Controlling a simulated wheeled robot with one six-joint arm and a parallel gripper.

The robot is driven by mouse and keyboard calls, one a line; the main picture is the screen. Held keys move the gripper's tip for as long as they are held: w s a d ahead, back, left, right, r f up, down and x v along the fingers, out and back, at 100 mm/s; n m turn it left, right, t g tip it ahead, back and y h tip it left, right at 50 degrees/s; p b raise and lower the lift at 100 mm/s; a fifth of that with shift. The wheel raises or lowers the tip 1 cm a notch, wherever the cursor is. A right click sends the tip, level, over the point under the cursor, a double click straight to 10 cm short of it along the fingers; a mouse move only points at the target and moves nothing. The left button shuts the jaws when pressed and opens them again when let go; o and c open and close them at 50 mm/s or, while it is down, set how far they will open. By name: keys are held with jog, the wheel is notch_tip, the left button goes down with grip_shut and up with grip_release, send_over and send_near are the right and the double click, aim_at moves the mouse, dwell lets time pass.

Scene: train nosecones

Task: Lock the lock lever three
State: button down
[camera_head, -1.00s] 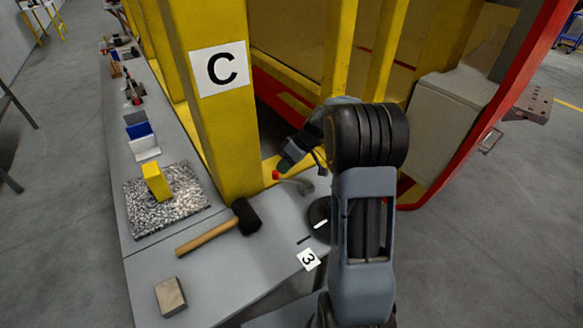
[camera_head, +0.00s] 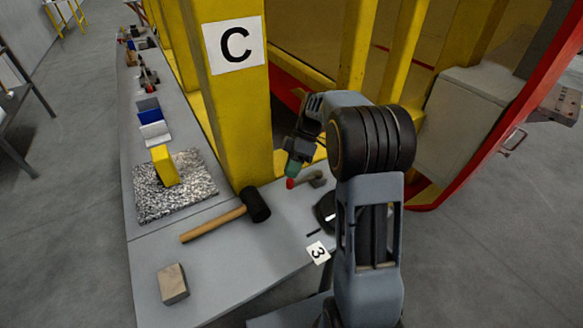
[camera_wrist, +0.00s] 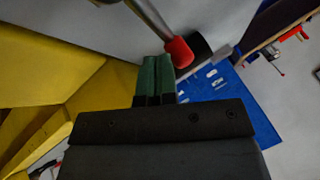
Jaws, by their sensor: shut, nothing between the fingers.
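The lock lever is a grey metal rod (camera_head: 305,180) with a red knob (camera_head: 290,184). It stands on the grey bench by the card marked 3 (camera_head: 317,252), at the foot of the yellow post. My gripper (camera_head: 293,168) has green fingertips and is just behind and above the red knob in the head view. In the wrist view the fingertips (camera_wrist: 155,72) are shut together with nothing between them. There the red knob (camera_wrist: 179,52) is right beside the fingertips, and the rod (camera_wrist: 152,18) runs up from it. I cannot tell whether they touch.
A black-headed hammer (camera_head: 225,219) lies left of the lever. A wooden block (camera_head: 172,284) is at the bench's near end. A yellow block (camera_head: 164,166) stands on a speckled slab (camera_head: 195,187). The yellow post (camera_head: 242,120) with card C rises close behind the gripper.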

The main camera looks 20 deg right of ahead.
jog(key=shift+s+n, duration=0.25)
jog(key=shift+n, duration=0.05)
dwell(0.4)
jog(key=shift+w, duration=0.1)
jog(key=w, duration=0.1)
jog(key=w+d+p, duration=0.1)
jog(key=w, duration=0.1)
jog(key=w+r, duration=0.1)
jog(key=shift+w+d, duration=0.35)
jog(key=shift+w, duration=0.05)
jog(key=v, duration=0.8)
jog(key=shift+s+r+p, duration=0.15)
jog(key=shift+r+p, duration=0.2)
jog(key=shift+p, duration=0.05)
jog(key=shift+d, duration=0.1)
